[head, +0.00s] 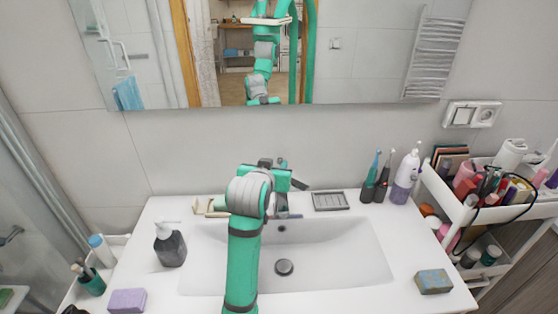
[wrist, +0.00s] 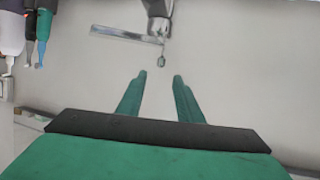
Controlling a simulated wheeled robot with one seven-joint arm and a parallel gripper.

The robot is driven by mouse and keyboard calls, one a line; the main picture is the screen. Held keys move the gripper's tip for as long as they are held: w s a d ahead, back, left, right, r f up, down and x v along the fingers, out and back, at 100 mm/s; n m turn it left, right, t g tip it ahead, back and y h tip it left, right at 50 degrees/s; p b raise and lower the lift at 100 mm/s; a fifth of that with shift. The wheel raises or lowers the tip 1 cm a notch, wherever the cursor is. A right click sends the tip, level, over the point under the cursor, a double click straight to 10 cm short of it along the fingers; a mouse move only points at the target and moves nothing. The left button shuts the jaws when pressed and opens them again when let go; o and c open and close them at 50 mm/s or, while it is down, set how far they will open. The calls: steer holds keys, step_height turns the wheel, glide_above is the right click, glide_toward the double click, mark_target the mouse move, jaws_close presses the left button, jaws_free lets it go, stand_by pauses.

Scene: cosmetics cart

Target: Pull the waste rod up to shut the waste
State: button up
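In the wrist view, a small knob (wrist: 161,65), apparently the top of the waste rod, shows beside the dark metal tap (wrist: 158,10). My gripper (wrist: 162,76) is open, with its two teal fingers apart. The knob appears just past the fingertips, roughly in line with the gap; nothing is visible between the fingers. In the head view my arm and wrist hide most of the tap and the rod. The round drain plug (head: 284,267) shows in the white basin (head: 340,245); I cannot tell its height.
A grey soap dish (head: 331,202), toothbrushes (head: 376,180) and a white bottle (head: 406,178) stand right of the tap. A dark soap dispenser (head: 170,246) stands left of the basin. A mirror (head: 350,60) hangs behind. A loaded cart (head: 445,200) stands at the right.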

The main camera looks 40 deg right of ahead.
mark_target(280, 158)
steer(key=x, duration=0.7)
steer(key=shift+w+d+f, duration=0.15)
steer(key=shift+w+d, duration=0.1)
steer(key=shift+d, duration=0.05)
jaws_close()
